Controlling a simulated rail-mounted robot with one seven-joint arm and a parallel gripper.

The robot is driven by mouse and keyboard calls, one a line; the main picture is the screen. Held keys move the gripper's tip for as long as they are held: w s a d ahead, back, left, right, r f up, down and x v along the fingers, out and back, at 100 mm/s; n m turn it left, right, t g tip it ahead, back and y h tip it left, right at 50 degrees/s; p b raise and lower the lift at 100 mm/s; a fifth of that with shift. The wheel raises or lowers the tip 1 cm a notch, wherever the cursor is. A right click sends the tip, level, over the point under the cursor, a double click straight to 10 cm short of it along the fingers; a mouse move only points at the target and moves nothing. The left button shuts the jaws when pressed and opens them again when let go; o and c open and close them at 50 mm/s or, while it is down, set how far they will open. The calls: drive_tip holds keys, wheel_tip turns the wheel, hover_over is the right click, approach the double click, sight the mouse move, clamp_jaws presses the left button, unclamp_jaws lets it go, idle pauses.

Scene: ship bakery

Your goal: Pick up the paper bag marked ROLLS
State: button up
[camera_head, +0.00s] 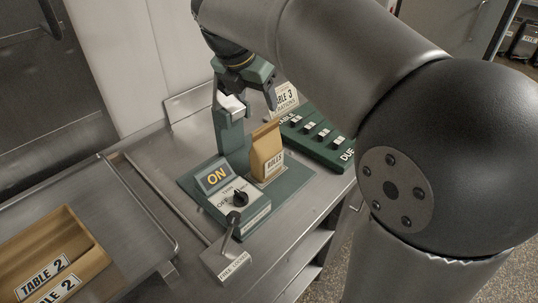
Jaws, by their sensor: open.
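The paper bag marked ROLLS (265,153) is tan with a white label. It stands upright on a green base plate, beside a green post. My gripper (243,95) is above the bag and a little to its left, near the top of the green post. Its jaws are open, and the bag stands apart from them below. My gripper is partly in shadow, so its exact height over the post is hard to tell.
A control box with an ON sign (216,177) and a dial is in front of the bag. A lever (230,232) stands nearer. A green rack marked DUE (330,152) and a TABLE 3 card (285,98) are behind right. A wooden TABLE 2 tray (75,235) is left.

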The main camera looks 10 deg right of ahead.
approach(269, 135)
drive_tip(key=x, duration=0.5)
drive_tip(key=shift+w+d+r, duration=0.1)
drive_tip(key=shift+x, duration=2.7)
clamp_jaws()
